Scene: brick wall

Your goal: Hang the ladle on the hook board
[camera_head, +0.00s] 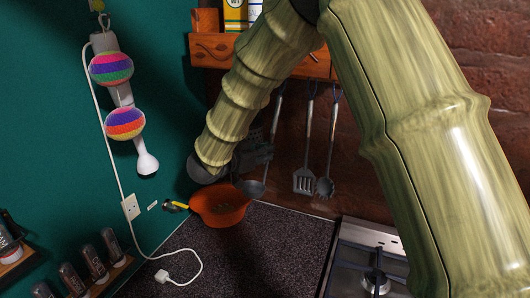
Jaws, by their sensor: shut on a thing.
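The ladle (275,122) is upright, with its dark bowl (250,188) at the bottom, over the right rim of an orange pan. My dark gripper (258,153), partly hidden by shadow and my arm, is shut on the lower part of the ladle's handle. The wooden hook board (215,50) is on the brick wall above, partly hidden behind my arm. The ladle's top end is just below the board's lower edge; I cannot tell whether it is on a hook. A slotted turner (305,180) and a spoon-like utensil (325,187) hang to its right.
The orange pan (220,203) sits on the dark speckled counter (260,250) below my gripper. A gas stove (370,250) is at the lower right. A white cable and plug lie at the left. Jars stand on small shelves at lower left.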

